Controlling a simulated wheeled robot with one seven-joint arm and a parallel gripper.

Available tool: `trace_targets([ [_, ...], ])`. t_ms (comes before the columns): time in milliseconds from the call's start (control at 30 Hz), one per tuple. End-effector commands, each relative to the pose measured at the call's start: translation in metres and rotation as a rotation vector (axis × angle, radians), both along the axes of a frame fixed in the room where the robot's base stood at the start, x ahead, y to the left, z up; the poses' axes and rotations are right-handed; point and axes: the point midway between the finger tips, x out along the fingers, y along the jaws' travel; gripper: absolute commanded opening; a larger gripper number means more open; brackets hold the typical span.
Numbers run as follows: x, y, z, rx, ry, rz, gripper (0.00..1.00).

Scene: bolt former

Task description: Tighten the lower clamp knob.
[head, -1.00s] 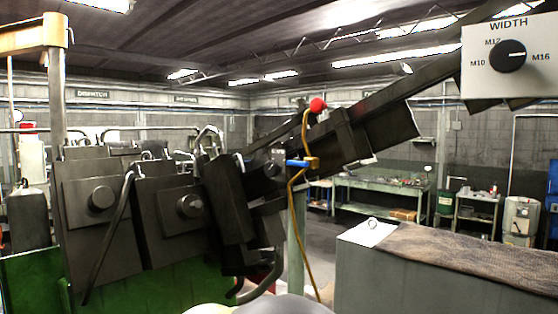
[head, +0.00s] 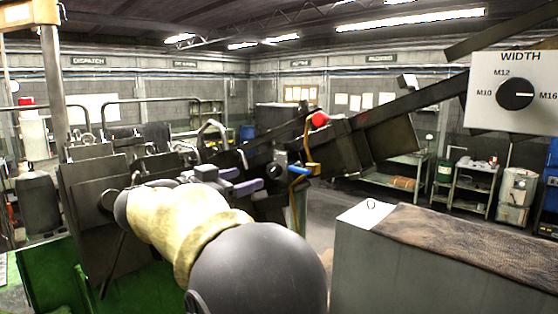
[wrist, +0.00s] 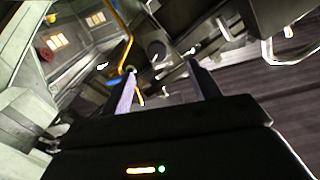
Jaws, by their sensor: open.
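A dark round knob (head: 274,170) sits at the low end of the sloping rail, just left of a blue lever (head: 299,170). A dark round knob also shows ahead of the fingers in the wrist view (wrist: 156,50). Another dark knob (head: 108,200) is on the machine's front plate at left. The frames do not label which is the lower clamp knob. My gripper (head: 252,178) has purple-grey fingers pointing right, a little left of the rail knob. In the wrist view my gripper (wrist: 162,72) is open and empty. My arm hides part of the machine front.
A red ball (head: 320,119) and an orange-brown hose (head: 309,140) are close by the rail knob. The sloping rail (head: 405,105) rises to the right, near the WIDTH dial panel (head: 515,92). A grey cabinet (head: 400,265) with a brown mat (head: 470,240) stands at lower right.

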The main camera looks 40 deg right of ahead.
Motion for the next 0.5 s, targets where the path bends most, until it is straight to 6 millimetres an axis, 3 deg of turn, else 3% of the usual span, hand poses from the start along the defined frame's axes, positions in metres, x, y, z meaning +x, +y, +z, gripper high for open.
trace_targets([
  [333, 0.000, 0.002, -0.001, 0.002, 0.002, -0.001, 0.62],
  [500, 0.001, -0.012, -0.001, 0.002, 0.002, -0.004, 0.62],
])
